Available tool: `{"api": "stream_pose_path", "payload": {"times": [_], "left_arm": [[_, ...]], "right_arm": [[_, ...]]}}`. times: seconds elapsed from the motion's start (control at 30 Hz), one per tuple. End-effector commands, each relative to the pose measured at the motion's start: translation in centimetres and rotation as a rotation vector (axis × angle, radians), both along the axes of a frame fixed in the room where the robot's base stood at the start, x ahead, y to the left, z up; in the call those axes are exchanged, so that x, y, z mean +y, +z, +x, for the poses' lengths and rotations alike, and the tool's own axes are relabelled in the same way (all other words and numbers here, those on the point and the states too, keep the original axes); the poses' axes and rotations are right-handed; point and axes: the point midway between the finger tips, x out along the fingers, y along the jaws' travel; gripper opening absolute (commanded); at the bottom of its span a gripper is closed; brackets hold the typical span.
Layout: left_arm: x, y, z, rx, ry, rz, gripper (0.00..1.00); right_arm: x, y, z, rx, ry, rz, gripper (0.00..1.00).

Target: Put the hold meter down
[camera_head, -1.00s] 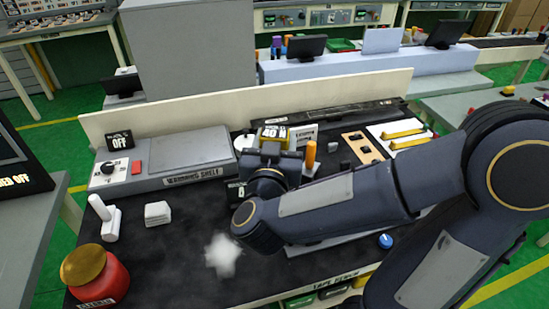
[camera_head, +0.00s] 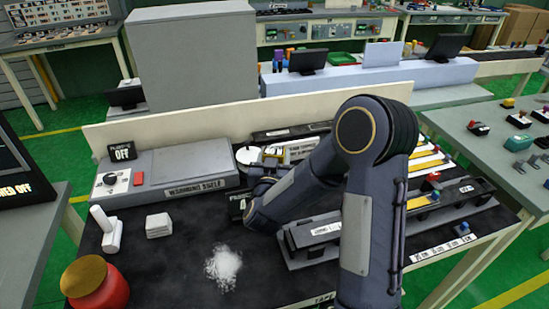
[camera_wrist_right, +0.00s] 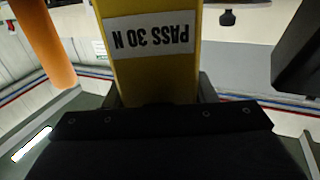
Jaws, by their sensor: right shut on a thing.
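The hold meter (camera_wrist_right: 155,82) is a yellow body with a white "PASS 30 N" label, upside down in the right wrist view. My right gripper (camera_wrist_right: 160,108) is shut on it. In the head view, my right gripper (camera_head: 265,182) is low over the back middle of the black bench mat, partly hidden by its own wrist and forearm. Its fingertips and the meter's lower end are hidden, so I cannot tell whether the meter touches a surface. My left gripper is not in view.
A grey warming shelf (camera_head: 185,172) stands left of the gripper. White blocks (camera_head: 158,225), a white powdery patch (camera_head: 223,266) and a red jar with gold lid (camera_head: 95,284) are on the left mat. A long fixture (camera_head: 312,236) lies right, partly behind my arm. A low back wall bounds the bench.

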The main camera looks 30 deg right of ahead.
Motion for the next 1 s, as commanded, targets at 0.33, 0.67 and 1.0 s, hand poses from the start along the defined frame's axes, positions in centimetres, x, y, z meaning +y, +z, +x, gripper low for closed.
{"api": "stream_pose_path", "payload": {"times": [0.33,0.67,1.0], "left_arm": [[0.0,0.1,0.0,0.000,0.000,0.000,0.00],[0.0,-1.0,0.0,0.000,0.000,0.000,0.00],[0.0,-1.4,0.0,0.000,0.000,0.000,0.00]], "right_arm": [[0.1,-0.8,0.0,-0.004,0.001,0.001,0.18],[0.1,-1.7,0.0,-0.005,0.001,0.000,0.18],[0.0,-2.0,0.0,-0.003,0.000,0.000,0.57]]}}
